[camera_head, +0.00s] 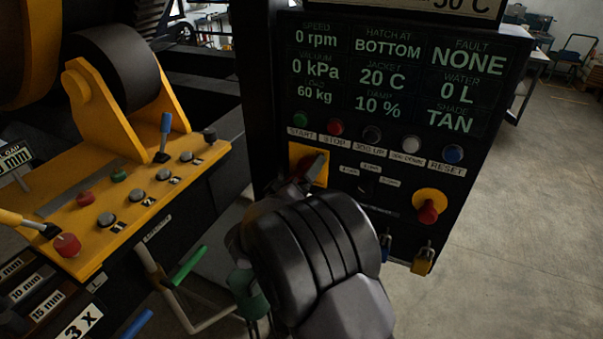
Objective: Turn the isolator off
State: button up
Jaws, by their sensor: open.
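The isolator (322,172) appears to be the yellow square plate with a dark red rotary handle, at the left of the black control panel, below the START and STOP buttons. My gripper (290,190) is at the lower left of the plate, its dark jaws overlapping the handle in the picture. The jaws are open. They partly hide the handle, so its exact angle and whether the jaws touch it or stand around it cannot be told. My dark wrist covers the panel below.
A display (400,70) reads 0 rpm and fault NONE. A row of buttons includes red STOP (335,127). A red mushroom button (428,211) is right of the isolator, with padlocks (423,262) below. A yellow console (130,190) with levers stands left. Floor at right is clear.

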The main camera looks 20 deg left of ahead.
jog(key=c, duration=1.1)
jog(key=shift+f+m+b, duration=0.1)
jog(key=shift+m+b, duration=0.2)
jog(key=shift+b, duration=0.2)
jog(key=m+b, duration=0.2)
jog(key=b, duration=0.2)
jog(key=shift+f+m, duration=0.2)
jog(key=shift+m, duration=0.2)
jog(key=m+b, duration=0.5)
jog(key=b, duration=0.2)
jog(key=shift+m, duration=0.3)
jog(key=m+b, duration=0.4)
jog(key=b, duration=0.1)
jog(key=shift+r, duration=0.1)
jog(key=m+b, duration=0.3)
jog(key=m, duration=0.1)
jog(key=shift+d+r+m+b, duration=0.1)
jog(key=shift+r+m+b, duration=0.05)
jog(key=shift+m+b, duration=0.25)
jog(key=shift+m, duration=0.3)
